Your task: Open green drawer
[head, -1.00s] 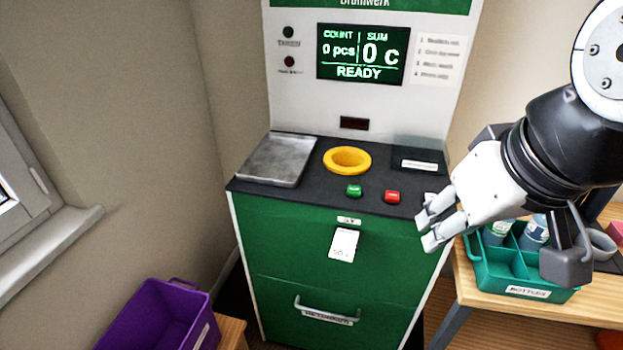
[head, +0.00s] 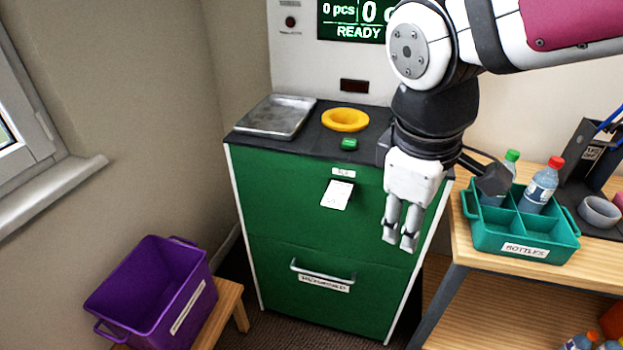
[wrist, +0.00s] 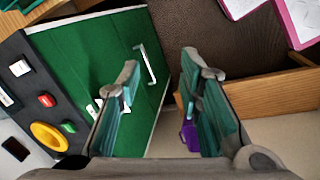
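The green drawer (head: 320,292) is the lower front panel of the green machine cabinet and looks shut. Its grey bar handle (head: 323,272) runs across the upper part, above a white label. In the wrist view the handle (wrist: 147,62) shows beyond the fingers, near the far edge of the green front. My gripper (head: 400,236) points down in front of the cabinet's right side, above and to the right of the handle and apart from it. In the wrist view its two fingers (wrist: 165,85) are spread with nothing between them.
A paper slip (head: 336,194) hangs from a slot on the upper front. A purple crate (head: 130,272) stands on a low wooden stool at left. A wooden table (head: 470,262) with a teal bottle crate (head: 490,238) stands close at right. The floor before the drawer looks clear.

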